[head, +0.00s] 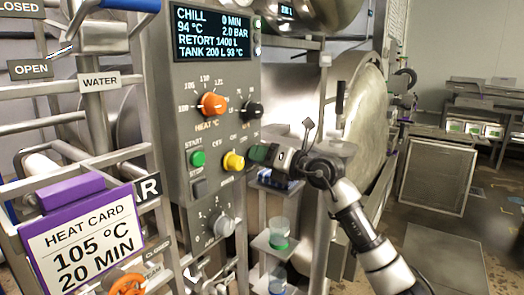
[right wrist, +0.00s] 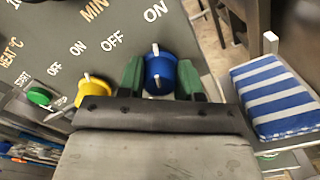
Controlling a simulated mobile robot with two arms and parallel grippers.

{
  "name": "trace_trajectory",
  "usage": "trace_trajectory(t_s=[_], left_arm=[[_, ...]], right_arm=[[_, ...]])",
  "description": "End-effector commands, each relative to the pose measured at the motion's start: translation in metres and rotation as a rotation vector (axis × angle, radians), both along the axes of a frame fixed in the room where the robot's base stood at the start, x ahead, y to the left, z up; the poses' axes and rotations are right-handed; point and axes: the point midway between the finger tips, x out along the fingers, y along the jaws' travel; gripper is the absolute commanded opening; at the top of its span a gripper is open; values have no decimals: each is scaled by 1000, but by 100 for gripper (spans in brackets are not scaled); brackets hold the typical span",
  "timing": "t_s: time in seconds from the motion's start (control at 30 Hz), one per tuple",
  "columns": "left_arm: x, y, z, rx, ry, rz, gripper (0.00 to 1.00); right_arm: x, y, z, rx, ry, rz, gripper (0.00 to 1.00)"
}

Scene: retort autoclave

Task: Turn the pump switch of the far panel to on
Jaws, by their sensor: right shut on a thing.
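The grey control panel (head: 205,140) stands upright in the head view. A yellow knob (head: 233,161) with OFF and ON marks is left of my right gripper (head: 262,154). In the right wrist view, my right gripper's green fingers (right wrist: 160,78) are shut on a blue knob (right wrist: 158,73), one finger on each side. The blue knob's white pointer (right wrist: 155,49) points up in that view, towards an ON mark (right wrist: 155,11); an OFF mark (right wrist: 112,41) is to its left. No pump label is readable. The gripper hides the blue knob in the head view. My left gripper is not in view.
A green start button (head: 197,158), orange heat knob (head: 212,104) and black knob (head: 251,110) are on the same panel. The round steel vessel (head: 360,125) is to the right. A blue-striped cloth-like item (right wrist: 272,95) lies right of the fingers in the wrist view.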

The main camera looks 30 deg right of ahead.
Motion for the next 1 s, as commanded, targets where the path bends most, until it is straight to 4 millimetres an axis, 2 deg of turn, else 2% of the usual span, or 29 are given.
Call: trace_trajectory(t_s=[0.3,0.87,0.9,1.0], left_arm=[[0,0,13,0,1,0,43],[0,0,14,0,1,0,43],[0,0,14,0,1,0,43],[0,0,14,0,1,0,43]], right_arm=[[0,-1,2,118,46,-2,11],[0,-1,1,144,55,-2,11],[0,-1,1,144,55,-2,41],[0,-1,1,143,56,-1,56]])
